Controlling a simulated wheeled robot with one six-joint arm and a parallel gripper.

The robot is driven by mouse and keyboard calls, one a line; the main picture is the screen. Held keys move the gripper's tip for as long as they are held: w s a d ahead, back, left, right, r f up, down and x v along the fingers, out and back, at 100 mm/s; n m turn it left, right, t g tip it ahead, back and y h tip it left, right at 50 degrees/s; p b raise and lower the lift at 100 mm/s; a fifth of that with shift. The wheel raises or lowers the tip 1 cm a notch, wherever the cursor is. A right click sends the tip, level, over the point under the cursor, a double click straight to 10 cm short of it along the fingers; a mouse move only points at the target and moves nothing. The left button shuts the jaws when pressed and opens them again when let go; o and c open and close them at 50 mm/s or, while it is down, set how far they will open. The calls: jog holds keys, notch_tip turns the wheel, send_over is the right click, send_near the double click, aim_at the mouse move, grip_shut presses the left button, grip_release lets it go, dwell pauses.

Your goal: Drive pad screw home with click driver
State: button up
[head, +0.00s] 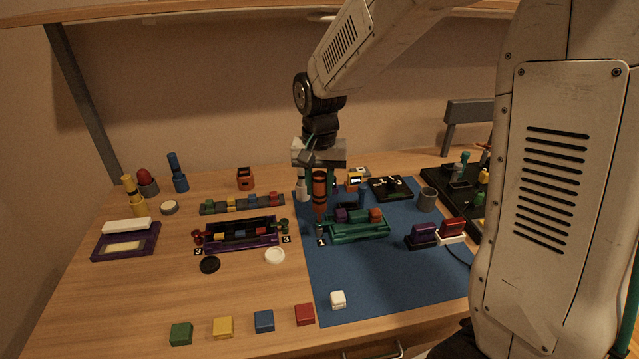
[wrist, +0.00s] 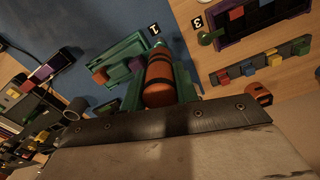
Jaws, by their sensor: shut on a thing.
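My gripper (head: 319,172) is shut on the orange click driver (head: 319,190), which hangs roughly upright with its tip low. In the wrist view, the driver's banded orange handle (wrist: 160,78) sits between the green fingers of my gripper (wrist: 161,85). The driver's tip is by the left end of the green fixture (head: 358,230), beside the label 1; I cannot tell whether it touches anything. The pad screw cannot be made out.
The fixture stands on a blue mat (head: 385,275). A purple fixture (head: 240,235) with coloured blocks is to its left, with a grey block rail (head: 243,205) behind. A grey cup (head: 428,199) and black stand (head: 385,189) are to the right. Loose cubes line the front.

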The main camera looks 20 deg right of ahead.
dwell(0.3)
jog(key=shift+r, duration=3)
